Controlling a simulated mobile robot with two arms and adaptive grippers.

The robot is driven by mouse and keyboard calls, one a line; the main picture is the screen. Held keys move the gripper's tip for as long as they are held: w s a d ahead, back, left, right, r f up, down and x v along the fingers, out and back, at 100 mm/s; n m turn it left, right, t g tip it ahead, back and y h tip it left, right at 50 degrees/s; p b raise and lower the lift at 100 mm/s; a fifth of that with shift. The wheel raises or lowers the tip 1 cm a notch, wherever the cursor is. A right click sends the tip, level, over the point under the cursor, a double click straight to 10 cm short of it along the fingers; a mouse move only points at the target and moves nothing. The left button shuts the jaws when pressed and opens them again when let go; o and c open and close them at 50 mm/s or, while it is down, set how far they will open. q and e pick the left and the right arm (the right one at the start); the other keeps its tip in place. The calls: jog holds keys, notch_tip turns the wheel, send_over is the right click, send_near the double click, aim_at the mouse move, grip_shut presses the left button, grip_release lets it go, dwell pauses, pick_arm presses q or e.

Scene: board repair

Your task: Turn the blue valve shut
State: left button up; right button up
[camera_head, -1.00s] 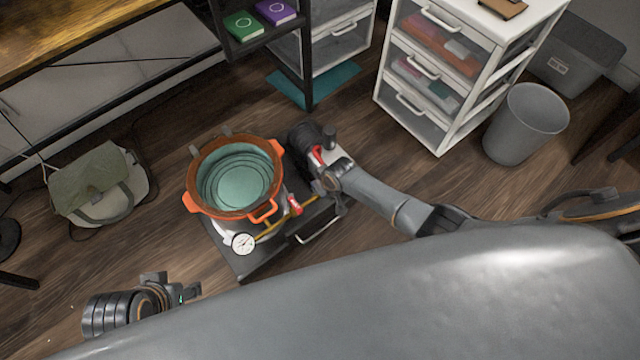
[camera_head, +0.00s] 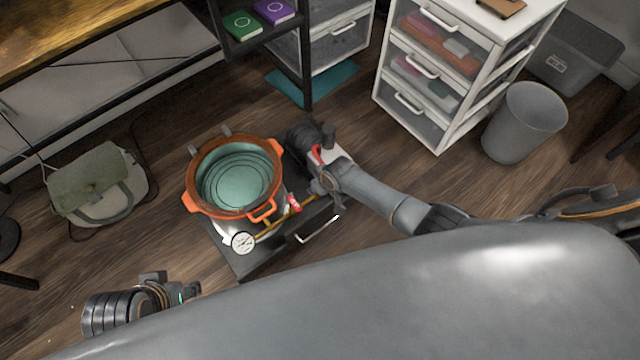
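I cannot make out a blue valve. A dark cart (camera_head: 245,262) carries an orange pot (camera_head: 190,182) with a teal inside, a round white gauge (camera_head: 243,242), a yellow pipe (camera_head: 272,229) and a small red part (camera_head: 294,204). My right arm reaches in from the right to the cart's far right side. My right gripper (camera_head: 307,140) is beside the pot's right side; its fingertips cannot be told apart, and the arm hides part of the cart there. My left gripper (camera_head: 187,291) is low at the left, apart from the cart, its fingers too small to read.
A white drawer unit (camera_head: 448,138) and a grey bin (camera_head: 524,122) stand at the right. A green bag (camera_head: 92,180) lies on the floor at the left. A dark shelf post (camera_head: 306,70) rises behind the cart. Wood floor is open left of the cart.

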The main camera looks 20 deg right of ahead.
jog(key=v, duration=1.2)
dwell(0.5)
